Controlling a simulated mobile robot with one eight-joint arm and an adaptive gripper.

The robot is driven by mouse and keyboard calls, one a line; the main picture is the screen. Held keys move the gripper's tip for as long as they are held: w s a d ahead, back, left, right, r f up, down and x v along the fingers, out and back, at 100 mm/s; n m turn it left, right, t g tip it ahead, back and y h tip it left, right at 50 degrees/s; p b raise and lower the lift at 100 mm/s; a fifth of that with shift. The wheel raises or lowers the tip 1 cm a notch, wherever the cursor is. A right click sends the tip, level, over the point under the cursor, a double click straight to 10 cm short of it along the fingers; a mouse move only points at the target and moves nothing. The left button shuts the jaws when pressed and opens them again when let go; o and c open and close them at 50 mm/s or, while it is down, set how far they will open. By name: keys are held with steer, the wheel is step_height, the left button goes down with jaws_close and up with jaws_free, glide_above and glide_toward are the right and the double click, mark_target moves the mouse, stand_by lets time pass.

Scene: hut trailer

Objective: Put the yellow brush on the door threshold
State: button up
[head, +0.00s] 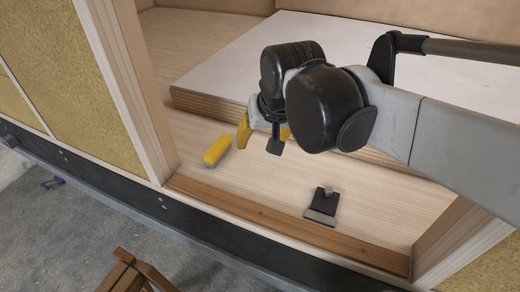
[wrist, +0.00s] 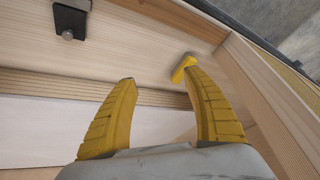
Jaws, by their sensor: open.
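The yellow brush (head: 217,150) lies on the light wood floor inside the doorway, near the left door post. In the wrist view the brush (wrist: 183,68) shows just beyond the tip of the right finger, which partly overlaps it. The door threshold (head: 290,226) is a brown wooden strip along the front of the opening. My gripper (head: 264,142) is open and empty, above the floor and to the right of the brush. In the wrist view the gripper (wrist: 160,77) has its yellow fingers spread wide. I cannot tell whether a finger touches the brush.
A dark flat tool (head: 322,206) lies on the floor close to the threshold, right of the brush. A raised white-topped platform (head: 240,70) stands behind. The door post (head: 130,85) rises at left. A wooden stool (head: 137,272) stands outside on the concrete.

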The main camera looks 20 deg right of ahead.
steer(key=s+f+n+t, duration=0.1)
steer(key=s+f+n, duration=0.1)
steer(key=s+f, duration=0.3)
steer(key=s+d, duration=0.1)
steer(key=s, duration=0.3)
steer(key=shift+t, duration=0.4)
steer(key=shift+f, duration=0.1)
